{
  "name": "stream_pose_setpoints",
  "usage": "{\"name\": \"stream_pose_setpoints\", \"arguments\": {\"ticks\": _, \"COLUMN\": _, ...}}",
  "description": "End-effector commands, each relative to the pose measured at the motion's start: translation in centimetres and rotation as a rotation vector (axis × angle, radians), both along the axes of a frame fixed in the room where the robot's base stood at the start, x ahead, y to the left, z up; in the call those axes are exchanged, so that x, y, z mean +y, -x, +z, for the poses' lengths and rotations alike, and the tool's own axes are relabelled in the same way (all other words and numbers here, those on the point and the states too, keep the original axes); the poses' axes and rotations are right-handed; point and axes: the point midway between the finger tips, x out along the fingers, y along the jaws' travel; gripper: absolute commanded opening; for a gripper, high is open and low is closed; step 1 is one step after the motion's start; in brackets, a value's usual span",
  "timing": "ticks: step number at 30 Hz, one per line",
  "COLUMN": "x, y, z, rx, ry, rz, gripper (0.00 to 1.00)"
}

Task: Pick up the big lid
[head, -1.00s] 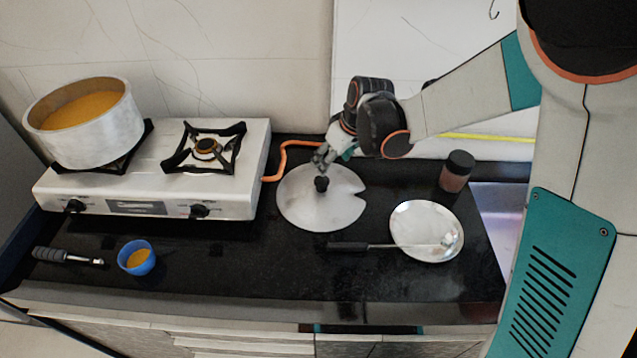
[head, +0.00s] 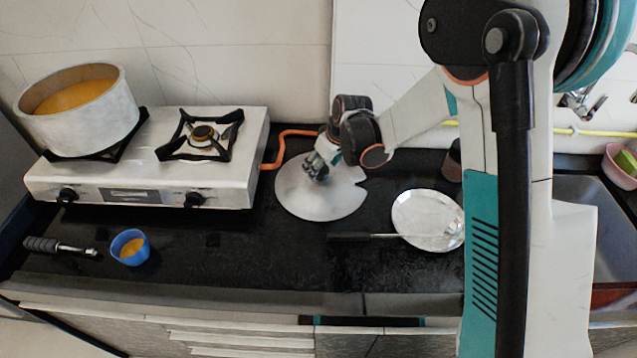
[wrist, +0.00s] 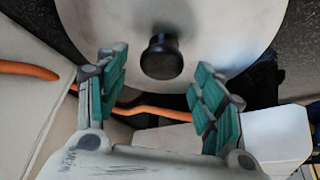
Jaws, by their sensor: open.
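The big lid (head: 318,200) is a round grey-white disc lying on the black counter, right of the stove. It also fills the upper part of the wrist view (wrist: 215,30). Its black knob (wrist: 162,57) stands near its middle, between and just beyond the fingertips in the wrist view. My gripper (head: 316,168) is over the lid and hides the knob in the head view. In the wrist view my gripper (wrist: 160,72) is open, with a teal-padded finger on each side and nothing between them that it holds.
The white stove (head: 150,175) carries a large pot (head: 85,125) of orange liquid. An orange hose (head: 283,145) runs behind the lid. A pan (head: 428,220) lies to the right, its handle just in front of the lid. A blue cup (head: 130,248) stands front left.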

Motion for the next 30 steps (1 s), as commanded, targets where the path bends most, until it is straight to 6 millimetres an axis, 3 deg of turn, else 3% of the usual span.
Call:
{"name": "stream_pose_setpoints", "arguments": {"ticks": 3, "x": 0.45, "y": -0.45, "z": -1.80, "rx": 0.000, "ry": 0.000, "rz": 0.001, "gripper": 0.62}}
{"name": "stream_pose_setpoints", "arguments": {"ticks": 11, "x": 0.50, "y": -0.42, "z": -1.88, "rx": -0.002, "ry": -0.001, "rz": 0.000, "gripper": 0.62}}
{"name": "stream_pose_setpoints", "arguments": {"ticks": 19, "x": 0.54, "y": -0.58, "z": -2.01, "rx": 0.000, "ry": 0.000, "rz": 0.000, "gripper": 0.03}}
{"name": "stream_pose_setpoints", "arguments": {"ticks": 30, "x": 0.61, "y": -0.66, "z": -1.96, "rx": 0.000, "ry": 0.000, "rz": 0.000, "gripper": 0.00}}
